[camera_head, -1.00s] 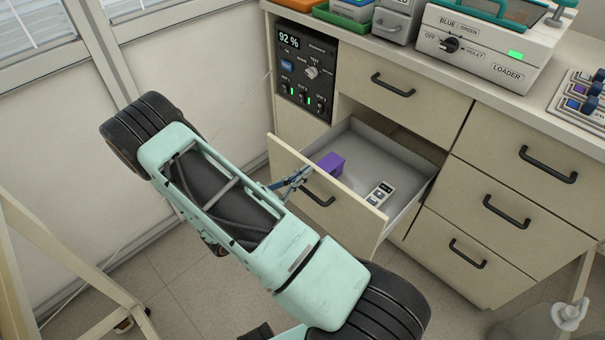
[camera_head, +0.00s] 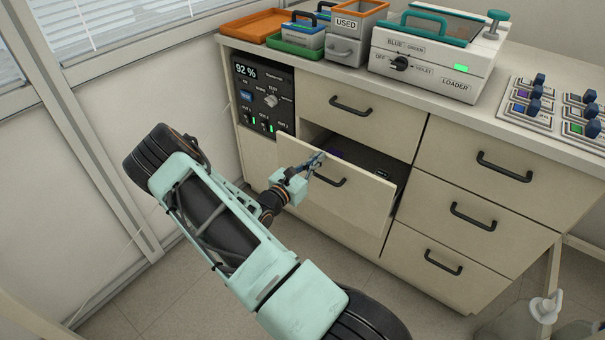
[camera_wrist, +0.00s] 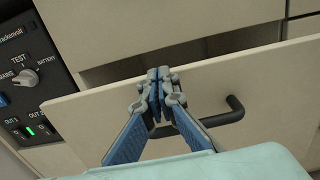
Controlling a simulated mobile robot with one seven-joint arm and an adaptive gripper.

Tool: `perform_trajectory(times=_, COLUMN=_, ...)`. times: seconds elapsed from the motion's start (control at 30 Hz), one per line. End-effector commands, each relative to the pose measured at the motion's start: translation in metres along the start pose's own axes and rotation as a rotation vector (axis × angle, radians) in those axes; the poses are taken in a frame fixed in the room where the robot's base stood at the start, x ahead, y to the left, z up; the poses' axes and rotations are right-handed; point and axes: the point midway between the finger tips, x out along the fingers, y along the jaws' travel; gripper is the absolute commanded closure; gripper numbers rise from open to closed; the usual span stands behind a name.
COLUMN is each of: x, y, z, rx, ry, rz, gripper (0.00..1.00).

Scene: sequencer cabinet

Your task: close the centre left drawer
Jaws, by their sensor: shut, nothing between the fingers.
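The centre left drawer (camera_head: 343,203) stands partly open, pulled out a short way from the cabinet, below a shut top drawer. Its dark bar handle (camera_head: 330,181) is on the front; the handle also shows in the wrist view (camera_wrist: 236,112). My gripper (camera_head: 318,158) is shut and empty at the top edge of the drawer front, left of and above the handle. In the wrist view, my gripper (camera_wrist: 158,82) has its blue fingers together at that edge; whether they touch it I cannot tell. Inside the drawer, a purple thing shows faintly and the rest is shaded.
A control panel (camera_head: 263,97) with knobs and lights is left of the drawers. Shut drawers (camera_head: 474,216) stand to the right. The loader machine (camera_head: 437,60), bins and trays sit on the counter. The floor before the cabinet is clear.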

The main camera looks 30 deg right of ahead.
Motion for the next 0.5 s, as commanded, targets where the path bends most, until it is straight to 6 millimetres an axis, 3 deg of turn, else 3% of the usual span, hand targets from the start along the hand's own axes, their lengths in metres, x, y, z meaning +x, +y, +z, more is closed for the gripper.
perform_trajectory(times=0.2, x=0.041, y=0.0, z=-0.001, rx=0.001, ry=-0.001, rz=-0.001, gripper=1.0)
perform_trajectory(times=0.5, x=0.065, y=0.0, z=0.0, rx=0.001, ry=0.0, rz=0.0, gripper=1.0)
